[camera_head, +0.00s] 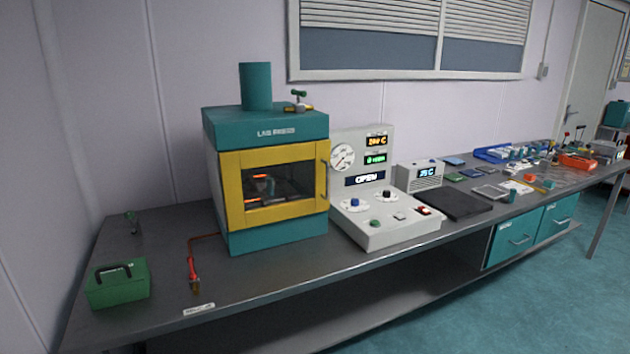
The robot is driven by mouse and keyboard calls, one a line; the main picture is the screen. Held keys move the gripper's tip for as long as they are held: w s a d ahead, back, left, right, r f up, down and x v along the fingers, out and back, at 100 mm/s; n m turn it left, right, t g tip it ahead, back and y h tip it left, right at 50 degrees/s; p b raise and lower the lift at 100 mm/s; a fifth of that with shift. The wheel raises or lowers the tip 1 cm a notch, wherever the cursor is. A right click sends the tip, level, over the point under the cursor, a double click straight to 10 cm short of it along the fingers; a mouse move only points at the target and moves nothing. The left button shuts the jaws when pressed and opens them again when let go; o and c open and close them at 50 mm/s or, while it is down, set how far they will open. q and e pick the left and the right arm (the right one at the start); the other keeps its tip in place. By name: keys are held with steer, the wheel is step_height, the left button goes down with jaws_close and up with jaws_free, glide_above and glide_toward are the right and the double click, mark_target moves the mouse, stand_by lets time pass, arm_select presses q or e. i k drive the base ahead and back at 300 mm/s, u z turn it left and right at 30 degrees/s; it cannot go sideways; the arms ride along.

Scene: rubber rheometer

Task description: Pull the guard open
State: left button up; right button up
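The guard (237,203) is a yellow-framed door with a dark window on the front of the teal and cream lab press (265,120). It sits flush against the press front and looks shut. A thin upright handle (324,182) is at its right edge. Through the window I see orange-lit parts inside, but not in detail. Neither of my grippers is in view.
A control box (385,235) with a dial stands right of the press; one display reads "OPEN". A green case (118,284) and a red hose (191,262) lie to the left. Several small items crowd the right of the bench (270,275). The strip before the press is mostly clear.

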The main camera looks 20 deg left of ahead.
mark_target(231, 163)
steer(key=u, duration=0.85)
steer(key=i, duration=0.8)
steer(key=u, duration=0.6)
